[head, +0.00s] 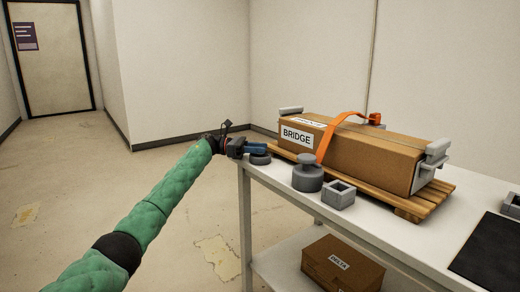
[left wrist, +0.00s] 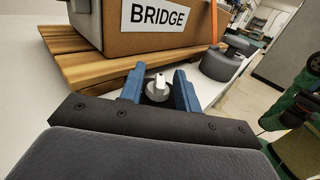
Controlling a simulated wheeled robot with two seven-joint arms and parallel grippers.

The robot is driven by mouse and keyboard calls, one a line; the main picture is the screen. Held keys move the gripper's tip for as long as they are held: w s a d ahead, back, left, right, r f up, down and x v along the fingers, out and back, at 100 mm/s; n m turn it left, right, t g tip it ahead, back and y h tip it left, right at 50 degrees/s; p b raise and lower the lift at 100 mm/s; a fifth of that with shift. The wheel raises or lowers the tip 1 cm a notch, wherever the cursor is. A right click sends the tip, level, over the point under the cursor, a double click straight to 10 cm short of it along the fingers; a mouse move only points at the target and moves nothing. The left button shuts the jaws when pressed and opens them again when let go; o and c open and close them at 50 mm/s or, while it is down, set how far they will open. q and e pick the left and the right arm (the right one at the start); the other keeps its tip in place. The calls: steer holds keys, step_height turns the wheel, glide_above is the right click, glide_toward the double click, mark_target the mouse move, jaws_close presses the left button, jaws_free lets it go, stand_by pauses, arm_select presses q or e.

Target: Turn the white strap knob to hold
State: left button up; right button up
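The white strap knob (left wrist: 157,88) stands on a dark round base in the left wrist view. In the head view the dark base (head: 260,159) shows at the table's left corner, and my gripper hides the knob. My left gripper (left wrist: 159,82) has its two blue fingers apart, one on each side of the knob, with a visible gap around it. In the head view the left gripper (head: 262,148) is just above the base. Any hold marking is not readable.
A box labelled BRIDGE (head: 360,153) lies on a wooden pallet (head: 427,199) under an orange strap (head: 330,138). A grey round knob (head: 307,176) and a grey square socket (head: 339,195) stand nearby on the white table (head: 375,228). Another box (head: 342,265) is on the shelf below.

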arm_select(q)
steer(key=a, duration=0.4)
steer(key=w+a, duration=0.1)
steer(key=a, duration=0.1)
steer(key=shift+p, duration=0.35)
steer(key=shift+w+a, duration=0.1)
steer(key=shift+a, duration=0.4)
